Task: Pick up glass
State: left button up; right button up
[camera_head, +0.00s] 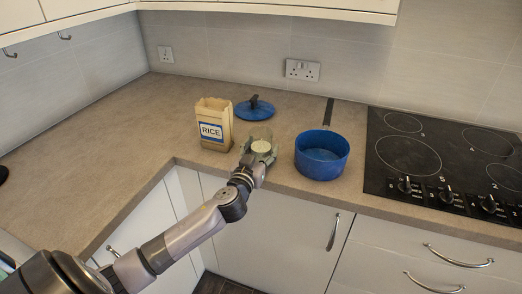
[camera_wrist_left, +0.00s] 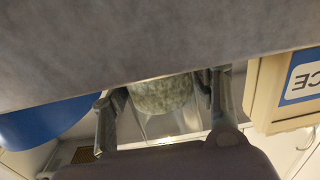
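A clear glass (camera_wrist_left: 163,95) with a pale, mottled greenish look stands between the fingers of my left gripper (camera_wrist_left: 164,92) in the left wrist view. One finger is on each side of the glass, very close to it. I cannot tell whether both fingers press on it. In the head view my left gripper (camera_head: 259,146) is at the counter's front edge, around the pale round top of the glass (camera_head: 262,147). The gripper hides most of the glass, and whether it rests on the counter is unclear. My right gripper is not in view.
A rice box (camera_head: 214,132) stands just left of the gripper, and a blue pot (camera_head: 321,158) just right. A blue lid (camera_head: 254,112) lies behind. A black hob (camera_head: 440,160) is further right. The left counter (camera_head: 90,150) is clear.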

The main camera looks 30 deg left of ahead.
pick_arm(q)
jog(key=c, duration=0.9)
jog(key=shift+c, duration=0.3)
jog(key=shift+r, duration=0.2)
